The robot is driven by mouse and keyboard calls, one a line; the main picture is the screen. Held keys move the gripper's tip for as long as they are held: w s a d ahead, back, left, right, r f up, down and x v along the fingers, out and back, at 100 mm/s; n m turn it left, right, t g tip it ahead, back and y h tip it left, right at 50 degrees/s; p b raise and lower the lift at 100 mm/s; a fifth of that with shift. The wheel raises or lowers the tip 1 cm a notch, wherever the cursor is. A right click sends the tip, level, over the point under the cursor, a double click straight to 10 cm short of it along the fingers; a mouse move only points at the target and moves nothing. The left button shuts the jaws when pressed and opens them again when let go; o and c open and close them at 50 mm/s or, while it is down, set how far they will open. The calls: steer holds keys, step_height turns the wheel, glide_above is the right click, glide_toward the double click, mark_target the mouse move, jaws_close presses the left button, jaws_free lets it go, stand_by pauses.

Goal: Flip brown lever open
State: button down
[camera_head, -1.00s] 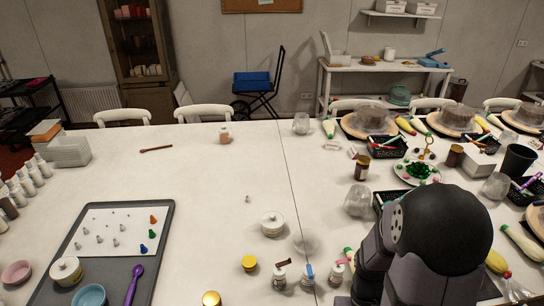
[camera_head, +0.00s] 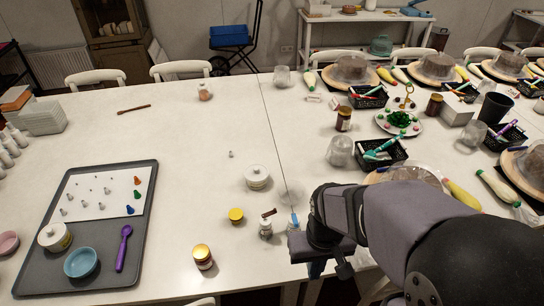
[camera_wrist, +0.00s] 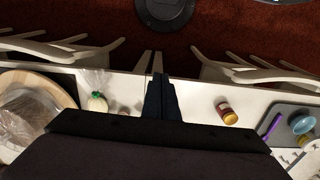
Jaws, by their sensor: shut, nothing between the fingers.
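A small white bottle (camera_head: 266,230) stands near the front edge of the table in the head view, with a brown lever (camera_head: 269,213) slanting up on its top. A blue-topped bottle (camera_head: 294,221) stands just right of it, partly hidden by my arm. My gripper (camera_head: 316,269) hangs low to the right of these bottles, apart from the brown lever. In the wrist view my gripper (camera_wrist: 158,80) has its dark fingers together and empty, near the table edge. I cannot make out the brown lever in the wrist view.
A grey tray (camera_head: 150,220) lies further left.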

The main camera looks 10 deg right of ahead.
steer(key=s+d+f+m+g+b, duration=0.2)
steer(key=s+d+f+b, duration=0.15)
steer(key=f, duration=0.45)
steer(key=w+d+f+m+y+b, duration=0.35)
steer(key=w+f+m, duration=0.35)
steer(key=w+f, duration=0.3)
steer(key=w+r+m+t+y, duration=0.1)
steer(key=w+r+m+t, duration=0.1)
steer(key=w, duration=0.4)
steer(key=w+a+r+m+t+y, duration=0.1)
steer(key=w+r+m+t+y, duration=0.1)
steer(key=w+r+m, duration=0.2)
steer(key=w+r+m+t+y, duration=0.1)
steer(key=w+r+m+t, duration=0.1)
steer(key=w+m, duration=0.6)
steer(key=shift+w+a+r+p, duration=0.15)
steer(key=shift+w+r+p, duration=0.2)
steer(key=shift+w+r, duration=0.4)
steer(key=shift+y, duration=0.25)
steer(key=p, duration=0.3)
glide_toward(269, 213)
steer(key=shift+w+a+f, duration=0.15)
steer(key=shift+w+f, duration=0.15)
steer(key=shift+f, duration=0.4)
steer(key=shift+w+a+f, duration=0.1)
steer(key=shift+w+f, duration=0.2)
steer(key=shift+f, duration=0.45)
steer(key=shift+w+a+f, duration=0.15)
steer(key=shift+w+f, duration=0.1)
steer(key=shift+f, duration=0.45)
